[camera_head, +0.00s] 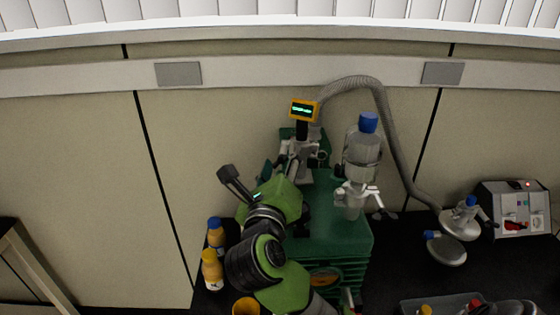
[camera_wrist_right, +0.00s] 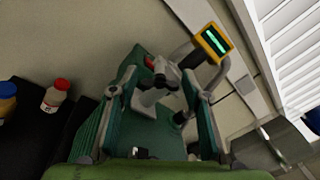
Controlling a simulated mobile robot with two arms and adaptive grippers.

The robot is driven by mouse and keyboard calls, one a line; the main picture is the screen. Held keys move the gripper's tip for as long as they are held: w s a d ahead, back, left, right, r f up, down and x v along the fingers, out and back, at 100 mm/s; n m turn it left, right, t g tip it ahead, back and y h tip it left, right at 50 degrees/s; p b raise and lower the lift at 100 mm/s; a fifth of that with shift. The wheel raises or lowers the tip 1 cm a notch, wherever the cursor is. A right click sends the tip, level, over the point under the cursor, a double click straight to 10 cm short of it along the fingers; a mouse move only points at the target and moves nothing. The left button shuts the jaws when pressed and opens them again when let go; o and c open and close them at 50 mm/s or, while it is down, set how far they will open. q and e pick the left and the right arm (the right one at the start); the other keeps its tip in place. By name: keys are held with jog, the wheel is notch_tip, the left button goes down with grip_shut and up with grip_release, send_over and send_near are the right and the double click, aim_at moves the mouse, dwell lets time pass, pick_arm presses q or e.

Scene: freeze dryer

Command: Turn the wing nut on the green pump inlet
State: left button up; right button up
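The green pump (camera_head: 340,237) stands on the dark bench. Its metal inlet fitting (camera_head: 302,153) is at the back, below a small yellow display (camera_head: 303,110). My right gripper (camera_head: 285,170) reaches up to this fitting and partly covers it. In the right wrist view my right gripper (camera_wrist_right: 160,98) has its fingers spread apart. The grey inlet fitting and clamp (camera_wrist_right: 165,77) show beyond and between them, with a small red spot at the left. The wing nut cannot be picked out clearly. No grip on it shows. My left gripper is not in view.
A clear blue-capped bottle (camera_head: 362,150) stands upright on a clamped fitting right of the inlet. A grey corrugated hose (camera_head: 385,130) arches behind it. Orange bottles (camera_head: 212,270) stand left of the pump. A control box (camera_head: 515,208) is at the right. The wall is close behind.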

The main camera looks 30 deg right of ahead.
jog(key=c, duration=0.7)
jog(key=shift+o, duration=0.2)
jog(key=m+b, duration=0.1)
jog(key=m, duration=0.1)
jog(key=shift+f+m+b, duration=0.15)
jog(key=shift+m+b, duration=0.25)
jog(key=shift+r+m+b, duration=0.2)
jog(key=shift+m+b, duration=0.4)
jog(key=shift+m, duration=0.4)
jog(key=o, duration=1.1)
